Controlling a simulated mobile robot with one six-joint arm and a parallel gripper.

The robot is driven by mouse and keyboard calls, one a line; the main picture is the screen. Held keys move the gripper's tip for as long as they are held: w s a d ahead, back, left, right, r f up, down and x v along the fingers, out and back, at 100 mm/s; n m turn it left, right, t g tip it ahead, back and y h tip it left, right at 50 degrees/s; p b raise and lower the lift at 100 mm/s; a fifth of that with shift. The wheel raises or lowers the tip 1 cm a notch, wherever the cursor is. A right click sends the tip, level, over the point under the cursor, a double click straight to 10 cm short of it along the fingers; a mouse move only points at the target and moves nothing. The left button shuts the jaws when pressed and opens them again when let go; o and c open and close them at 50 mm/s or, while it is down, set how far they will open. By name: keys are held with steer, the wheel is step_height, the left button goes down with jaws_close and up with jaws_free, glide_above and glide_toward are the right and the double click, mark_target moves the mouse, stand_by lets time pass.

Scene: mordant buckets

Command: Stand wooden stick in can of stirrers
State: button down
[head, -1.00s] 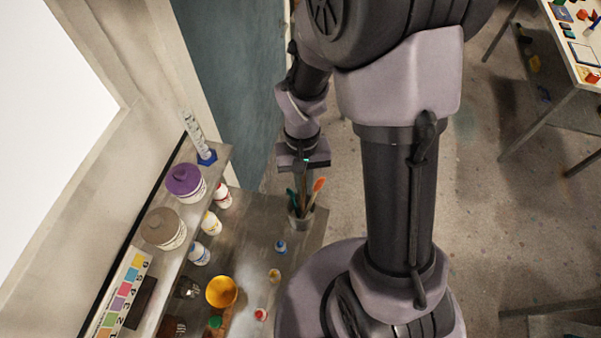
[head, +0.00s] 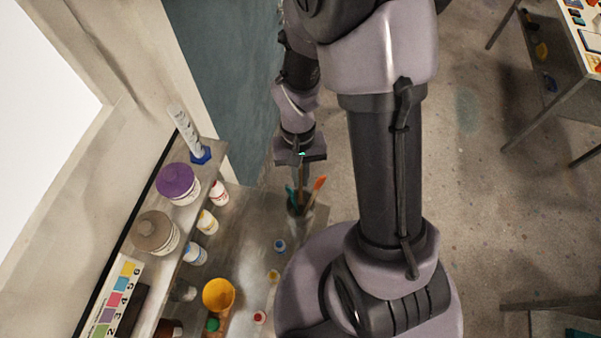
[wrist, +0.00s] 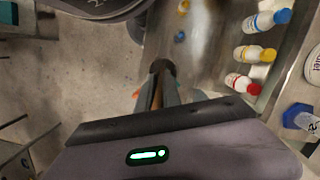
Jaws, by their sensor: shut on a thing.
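The can of stirrers (head: 300,222) stands near the far right corner of the grey bench in the head view. An orange-tipped stirrer (head: 319,184) and a teal stirrer (head: 290,194) lean out of it. My gripper (head: 301,166) is directly above the can, pointing down, shut on the brown wooden stick (head: 301,181). The stick hangs upright among the stirrers. Its lower end is hidden, so I cannot tell how deep it sits. In the wrist view my gripper (wrist: 160,90) hides most of the can.
A shelf to the left carries a purple-lidded tub (head: 178,182), a brown-lidded tub (head: 156,231) and a cylinder with a blue base (head: 200,156). Several small bottles and a yellow bowl (head: 218,294) stand on the bench (head: 252,215). Open floor lies right of the can.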

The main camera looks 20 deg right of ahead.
mark_target(300, 202)
step_height(300, 202, down, 14)
steer(key=b, duration=1.1)
steer(key=shift+r, duration=0.1)
steer(key=c, duration=1.4)
jaws_free()
steer(key=shift+c, duration=0.2)
steer(key=shift+w+r, duration=0.1)
steer(key=shift+r, duration=0.05)
steer(key=w+r+p, duration=0.3)
steer(key=r, duration=1.4)
steer(key=shift+d, duration=0.4)
